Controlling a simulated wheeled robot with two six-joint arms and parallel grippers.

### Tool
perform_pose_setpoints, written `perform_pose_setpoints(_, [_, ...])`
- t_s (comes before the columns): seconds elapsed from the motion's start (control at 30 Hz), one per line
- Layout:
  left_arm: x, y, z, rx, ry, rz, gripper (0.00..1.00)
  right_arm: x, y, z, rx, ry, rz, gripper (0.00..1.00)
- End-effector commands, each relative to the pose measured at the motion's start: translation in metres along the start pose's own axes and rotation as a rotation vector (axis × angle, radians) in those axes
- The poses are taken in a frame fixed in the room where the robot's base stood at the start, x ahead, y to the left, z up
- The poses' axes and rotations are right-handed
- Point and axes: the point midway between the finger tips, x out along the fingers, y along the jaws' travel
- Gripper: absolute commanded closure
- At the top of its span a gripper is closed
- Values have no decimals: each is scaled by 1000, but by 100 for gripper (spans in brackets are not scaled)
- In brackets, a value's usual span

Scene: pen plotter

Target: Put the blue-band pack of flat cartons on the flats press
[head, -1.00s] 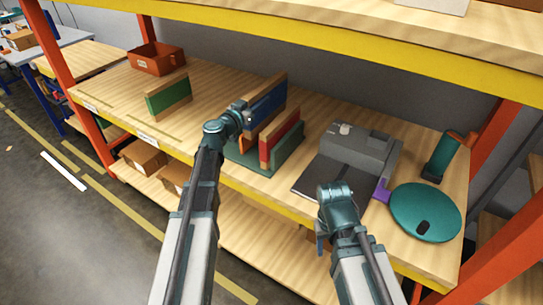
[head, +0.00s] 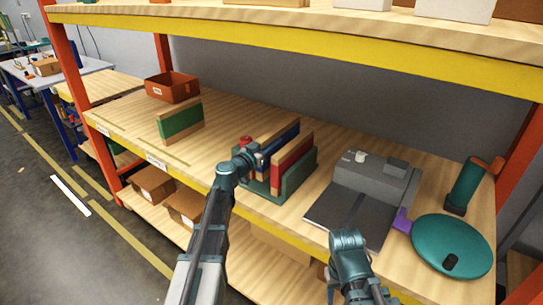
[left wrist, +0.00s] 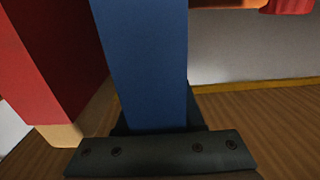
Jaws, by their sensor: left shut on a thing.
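The blue-band pack (head: 286,135) stands upright at the back of a green rack (head: 303,178) on the shelf, behind the red-band pack (head: 293,168). My left gripper (head: 258,155) is shut on its near end. In the left wrist view the blue band (left wrist: 145,65) runs up from between the jaws, with the red pack (left wrist: 50,60) close on the left. The pack's lower edge is hidden, so I cannot tell whether it touches the rack. My right gripper (head: 347,240) is before the grey machine; its fingertips are hidden. I cannot tell which thing is the flats press.
A grey machine (head: 378,178) with a dark flat bed (head: 345,218) stands right of the rack. A teal disc (head: 450,245) and a teal cylinder (head: 467,185) are farther right. A green-band pack (head: 182,121) and a brown bin (head: 172,88) stand left. The upper shelf overhangs.

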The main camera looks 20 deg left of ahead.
Motion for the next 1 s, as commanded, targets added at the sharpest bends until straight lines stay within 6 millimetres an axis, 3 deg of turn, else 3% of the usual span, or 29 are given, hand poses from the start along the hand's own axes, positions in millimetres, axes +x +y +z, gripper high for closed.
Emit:
perform_pose_setpoints(0.3, [0,0,37,-1,0,0,100,37,-4,-2,0,0,0,50])
perform_pose_setpoints(0.73, [0,0,40,-1,0,0,100,40,-4,-2,0,0,0,50])
perform_pose_setpoints(0.77, [0,0,39,0,0,0,59,39,-4,-2,0,0,0,50])
perform_pose_setpoints(0.9, [0,0,38,0,0,0,34,38,-4,-2,0,0,0,50])
perform_pose_setpoints(1.0, [0,0,38,0,0,0,33,38,-4,-2,0,0,0,50])
